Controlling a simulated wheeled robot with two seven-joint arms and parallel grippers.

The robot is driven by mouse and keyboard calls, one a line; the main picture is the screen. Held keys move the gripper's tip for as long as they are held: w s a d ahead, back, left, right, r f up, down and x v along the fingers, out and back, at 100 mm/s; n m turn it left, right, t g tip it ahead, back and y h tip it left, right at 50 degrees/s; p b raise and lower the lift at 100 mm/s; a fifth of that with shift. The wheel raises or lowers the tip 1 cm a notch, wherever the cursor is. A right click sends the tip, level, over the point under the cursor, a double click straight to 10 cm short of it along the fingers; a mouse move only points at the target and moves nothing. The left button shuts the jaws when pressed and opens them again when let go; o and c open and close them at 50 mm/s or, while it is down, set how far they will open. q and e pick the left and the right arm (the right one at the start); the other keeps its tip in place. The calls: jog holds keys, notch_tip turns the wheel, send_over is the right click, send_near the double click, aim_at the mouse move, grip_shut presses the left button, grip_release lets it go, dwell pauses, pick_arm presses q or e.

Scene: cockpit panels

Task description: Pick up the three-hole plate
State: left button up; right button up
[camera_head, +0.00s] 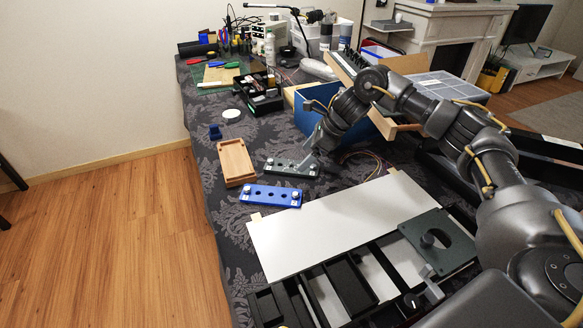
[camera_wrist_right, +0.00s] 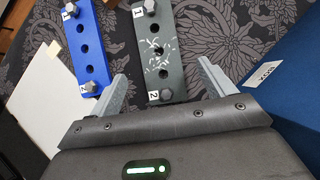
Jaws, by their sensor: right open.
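Two plates with a row of three holes and a bolt at each end lie on the patterned dark cloth. The grey plate (camera_head: 280,167) bears white marks around its middle hole; the right wrist view shows it (camera_wrist_right: 156,35) straight ahead. The blue plate (camera_head: 271,196) lies nearer in the head view; it is left of the grey one in the wrist view (camera_wrist_right: 83,40). My right gripper (camera_head: 308,163) is open at the grey plate's right end. In the wrist view its fingers (camera_wrist_right: 162,78) stand either side of the plate's near end; contact cannot be told. My left gripper is not in view.
A wooden tray (camera_head: 236,162) lies left of the plates. A blue box (camera_head: 312,100) stands behind my right gripper. A white panel (camera_head: 320,232) and black compartments (camera_head: 347,286) lie in front. A small blue part (camera_head: 215,132) and a white disc (camera_head: 231,114) lie farther back.

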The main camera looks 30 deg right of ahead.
aim_at(292, 166)
jog(key=x, duration=0.5)
jog(key=shift+w+a, duration=0.15)
jog(key=shift+a, duration=0.05)
jog(key=shift+r, duration=0.1)
jog(key=c, duration=1.1)
jog(key=shift+r, duration=0.1)
jog(key=shift+c, duration=0.2)
